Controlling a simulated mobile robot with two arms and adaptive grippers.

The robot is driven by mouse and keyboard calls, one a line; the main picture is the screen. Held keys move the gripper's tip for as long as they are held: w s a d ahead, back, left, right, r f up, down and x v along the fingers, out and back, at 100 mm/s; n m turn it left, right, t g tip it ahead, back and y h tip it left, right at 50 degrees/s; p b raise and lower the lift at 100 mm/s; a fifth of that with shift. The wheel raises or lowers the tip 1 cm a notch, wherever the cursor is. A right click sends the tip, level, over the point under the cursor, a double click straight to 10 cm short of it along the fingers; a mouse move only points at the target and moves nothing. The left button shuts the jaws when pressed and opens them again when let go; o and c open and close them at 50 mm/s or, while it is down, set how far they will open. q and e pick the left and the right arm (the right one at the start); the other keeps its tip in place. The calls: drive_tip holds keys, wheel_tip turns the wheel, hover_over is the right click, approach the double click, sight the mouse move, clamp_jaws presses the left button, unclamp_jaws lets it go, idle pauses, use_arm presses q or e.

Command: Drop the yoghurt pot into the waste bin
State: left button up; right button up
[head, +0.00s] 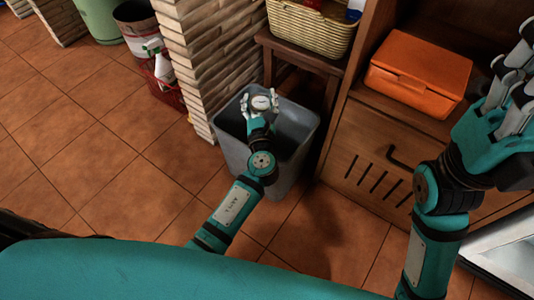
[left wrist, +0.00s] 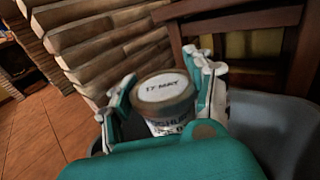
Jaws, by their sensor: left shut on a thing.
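The yoghurt pot (left wrist: 164,95) is a small tub with a white lid marked "17 MAY" and dark print on its side. My left gripper (head: 260,103) is shut on the pot, with one finger on each side of it. In the head view the pot's pale lid (head: 261,102) shows between the fingers. The waste bin (head: 237,158) is a grey open-topped tub on the floor. The gripper and pot appear over the bin's opening; their height above the rim is hard to tell. My right gripper (head: 514,75) is at the right edge, its fingers partly cut off.
A brick pillar (head: 205,60) stands left of the bin. A wooden stool (head: 305,62) with a woven basket (head: 310,28) is behind it. A wooden cabinet (head: 370,165) with an orange box (head: 418,70) is on the right. Tiled floor (head: 90,150) is clear at left.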

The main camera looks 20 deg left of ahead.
use_arm(q)
drive_tip(key=o, duration=1.7)
drive_tip(key=shift+s, duration=0.1)
drive_tip(key=shift+s+d, duration=0.15)
drive_tip(key=shift+s, duration=0.2)
drive_tip(key=v, duration=1.1)
